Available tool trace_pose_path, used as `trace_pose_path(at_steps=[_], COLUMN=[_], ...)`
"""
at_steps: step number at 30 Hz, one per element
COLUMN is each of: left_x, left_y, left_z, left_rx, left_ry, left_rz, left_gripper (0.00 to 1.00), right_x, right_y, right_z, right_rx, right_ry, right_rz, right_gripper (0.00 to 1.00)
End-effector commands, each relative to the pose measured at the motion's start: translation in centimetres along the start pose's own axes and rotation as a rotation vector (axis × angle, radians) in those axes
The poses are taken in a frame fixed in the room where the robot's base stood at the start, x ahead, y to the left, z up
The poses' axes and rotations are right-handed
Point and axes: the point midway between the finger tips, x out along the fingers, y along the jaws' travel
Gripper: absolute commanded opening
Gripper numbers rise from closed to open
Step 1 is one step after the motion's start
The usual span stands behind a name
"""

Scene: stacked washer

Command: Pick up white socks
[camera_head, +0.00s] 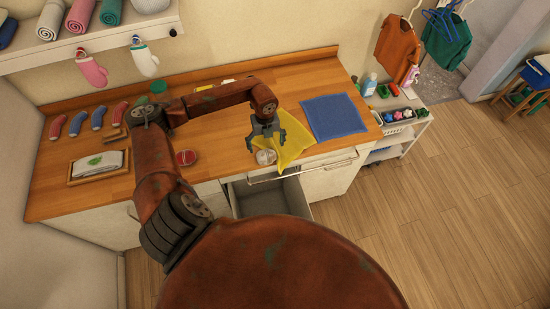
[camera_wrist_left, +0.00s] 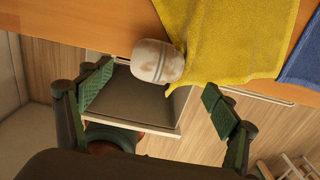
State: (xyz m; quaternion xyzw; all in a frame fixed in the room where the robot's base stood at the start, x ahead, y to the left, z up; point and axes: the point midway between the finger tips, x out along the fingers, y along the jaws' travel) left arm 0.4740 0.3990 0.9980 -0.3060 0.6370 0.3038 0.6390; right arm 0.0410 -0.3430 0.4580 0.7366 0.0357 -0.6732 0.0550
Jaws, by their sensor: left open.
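A rolled white bundle with thin stripes, which looks like the white socks (camera_head: 265,157), lies at the front edge of the wooden counter, next to a yellow cloth (camera_head: 294,141). In the left wrist view the white socks (camera_wrist_left: 156,62) look dingy and touch or nearly touch the yellow cloth (camera_wrist_left: 225,40). My left gripper (camera_head: 265,137) is above the counter, close to the socks. In the left wrist view the open fingers of my left gripper (camera_wrist_left: 158,98) are spread wide, with nothing between the pads. My right gripper does not show.
An open grey drawer (camera_head: 270,197) sits below the counter edge, under the socks. A blue cloth (camera_head: 335,117) lies right of the yellow one. A red bundle (camera_head: 186,157) and a tray (camera_head: 98,166) are left. A white mitten-like item (camera_head: 145,62) hangs from the shelf.

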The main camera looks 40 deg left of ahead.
Motion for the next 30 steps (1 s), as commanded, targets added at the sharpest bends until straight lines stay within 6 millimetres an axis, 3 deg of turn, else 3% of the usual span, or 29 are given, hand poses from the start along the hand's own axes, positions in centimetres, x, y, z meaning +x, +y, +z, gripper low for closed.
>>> trace_pose_path(at_steps=[9, 17, 26, 30], left_x=[3.3, 6.8, 7.3, 7.3], left_y=[0.1, 0.2, 0.2, 0.2], left_z=[-0.3, -0.4, -0.3, -0.3], left_rx=[0.003, 0.004, 0.004, 0.004], left_ry=[0.003, 0.002, 0.001, 0.001], left_rz=[0.002, 0.0, 0.0, 0.0], left_gripper=[0.82, 0.82, 0.81, 0.72], right_x=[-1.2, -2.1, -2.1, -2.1], right_y=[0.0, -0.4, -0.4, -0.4], right_z=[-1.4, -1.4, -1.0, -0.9], right_rx=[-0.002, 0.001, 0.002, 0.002], right_ry=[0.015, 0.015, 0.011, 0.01], right_rz=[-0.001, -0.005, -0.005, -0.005], right_gripper=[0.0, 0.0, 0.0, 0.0])
